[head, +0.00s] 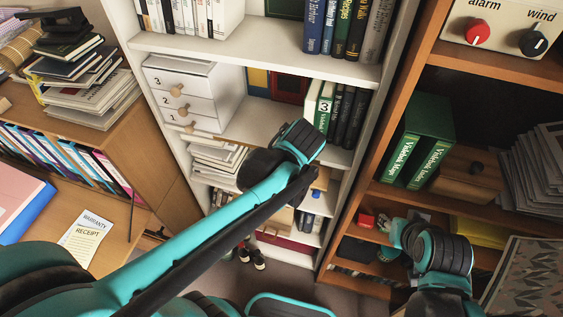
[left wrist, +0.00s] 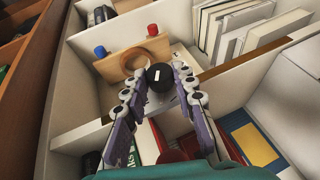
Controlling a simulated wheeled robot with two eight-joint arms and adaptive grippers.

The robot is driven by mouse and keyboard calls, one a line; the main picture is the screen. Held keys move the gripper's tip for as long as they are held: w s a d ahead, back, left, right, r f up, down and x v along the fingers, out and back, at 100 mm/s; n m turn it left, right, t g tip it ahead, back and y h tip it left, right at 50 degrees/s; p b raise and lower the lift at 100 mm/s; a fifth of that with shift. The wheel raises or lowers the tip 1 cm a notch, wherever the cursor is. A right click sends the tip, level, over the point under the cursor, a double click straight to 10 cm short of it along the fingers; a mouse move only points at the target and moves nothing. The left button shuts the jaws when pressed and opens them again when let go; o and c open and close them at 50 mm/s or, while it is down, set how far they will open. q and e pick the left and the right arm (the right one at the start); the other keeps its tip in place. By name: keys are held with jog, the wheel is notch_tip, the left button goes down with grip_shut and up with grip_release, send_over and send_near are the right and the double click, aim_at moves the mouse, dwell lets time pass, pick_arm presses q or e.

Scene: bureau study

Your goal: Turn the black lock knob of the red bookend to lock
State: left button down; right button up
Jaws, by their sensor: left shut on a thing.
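In the left wrist view the black lock knob (left wrist: 159,76) with a white mark shows between the tips of my left gripper (left wrist: 160,92). Both fingers are closed against its sides. I cannot make out the red bookend for sure. A small red cap (left wrist: 152,30) and a blue cap (left wrist: 100,51) stand beside a wooden board with a ring (left wrist: 133,60), just past the knob. In the head view my left forearm reaches into the white bookcase and hides the knob and my left fingers.
White shelf walls and boards (head: 255,38) lie close around my left arm. White drawers (head: 180,88) with wooden knobs stand left of it, and dark books (head: 350,118) right. Green boxes (head: 420,140) and a small red thing (head: 366,220) are on the brown shelves.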

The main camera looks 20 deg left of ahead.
pick_arm(q)
jog(key=shift+d+f+m+y+b, duration=0.3)
jog(key=shift+y+b, duration=0.15)
jog(key=shift+y, duration=0.45)
jog(key=y+b, duration=0.2)
jog(key=shift+d+f+y, duration=0.15)
jog(key=shift+d+y, duration=0.05)
jog(key=shift+y, duration=0.1)
jog(key=shift+d+f+m+t+y+b, duration=0.15)
jog(key=shift+m+t+y+b, duration=0.45)
jog(key=shift+y+b, duration=1.4)
jog(key=shift+f+m+t+y+b, duration=0.2)
jog(key=shift+m+t+y+b, duration=0.35)
jog(key=shift+y+b, duration=1.4)
jog(key=shift+h+b, duration=0.35)
jog(key=c, duration=1.2)
grip_release()
